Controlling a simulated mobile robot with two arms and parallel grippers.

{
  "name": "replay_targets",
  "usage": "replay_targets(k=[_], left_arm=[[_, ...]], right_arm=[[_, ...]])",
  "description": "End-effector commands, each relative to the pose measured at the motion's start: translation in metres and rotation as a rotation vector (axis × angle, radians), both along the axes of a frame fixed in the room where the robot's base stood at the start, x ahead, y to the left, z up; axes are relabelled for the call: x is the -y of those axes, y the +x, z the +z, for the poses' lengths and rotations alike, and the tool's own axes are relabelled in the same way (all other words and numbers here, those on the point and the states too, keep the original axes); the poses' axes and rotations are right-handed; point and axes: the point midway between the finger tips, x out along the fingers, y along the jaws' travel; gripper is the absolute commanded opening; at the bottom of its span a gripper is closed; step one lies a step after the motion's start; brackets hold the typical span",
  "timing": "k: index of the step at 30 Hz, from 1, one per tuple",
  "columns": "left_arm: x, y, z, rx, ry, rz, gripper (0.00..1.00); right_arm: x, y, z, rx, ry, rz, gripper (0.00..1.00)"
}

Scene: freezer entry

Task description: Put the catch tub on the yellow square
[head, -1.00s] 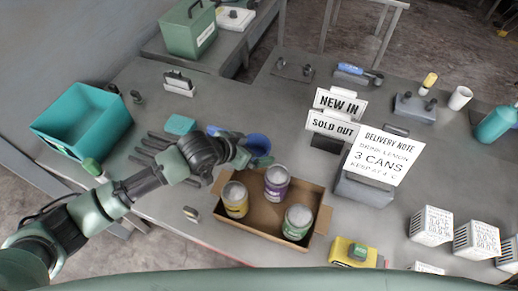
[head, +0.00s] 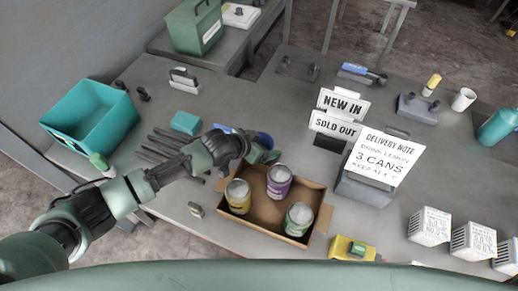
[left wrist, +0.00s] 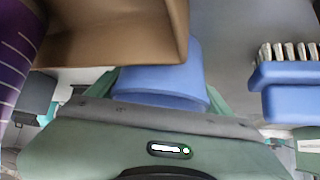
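A small blue tub (head: 264,141), which I take for the catch tub, stands on the bench behind the cardboard box. My left gripper (head: 262,155) is right at it, and hides part of it. In the left wrist view the blue tub (left wrist: 172,75) lies just ahead of the gripper, with green finger parts spread on either side. I cannot tell whether they touch it. No flat yellow square can be made out. My right gripper is not in view.
The cardboard box (head: 262,217) with 3 cans stands close in front of the tub. A blue brush (left wrist: 290,95) lies nearby. Dark slats (head: 165,147), a teal bin (head: 75,140), signs (head: 338,125) and a delivery note (head: 383,157) stand around.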

Motion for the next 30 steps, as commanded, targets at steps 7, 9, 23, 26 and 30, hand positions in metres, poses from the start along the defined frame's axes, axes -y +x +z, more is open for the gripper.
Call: replay_targets(k=[7, 9, 23, 26, 30], left_arm=[[0.000, 0.000, 0.000, 0.000, 0.000, 0.000, 0.35], [0.000, 0.000, 0.000, 0.000, 0.000, 0.000, 0.35], [0.000, 0.001, 0.060, 0.007, -0.002, -0.002, 0.35], [0.000, 0.001, 0.088, 0.007, -0.002, -0.002, 0.35], [0.001, 0.001, 0.127, 0.007, -0.003, -0.001, 0.35]], right_arm=[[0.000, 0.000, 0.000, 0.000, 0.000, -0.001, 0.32], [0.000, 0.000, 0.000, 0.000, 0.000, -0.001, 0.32], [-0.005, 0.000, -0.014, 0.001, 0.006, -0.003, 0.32], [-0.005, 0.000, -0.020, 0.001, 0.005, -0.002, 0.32], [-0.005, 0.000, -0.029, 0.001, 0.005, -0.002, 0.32]])
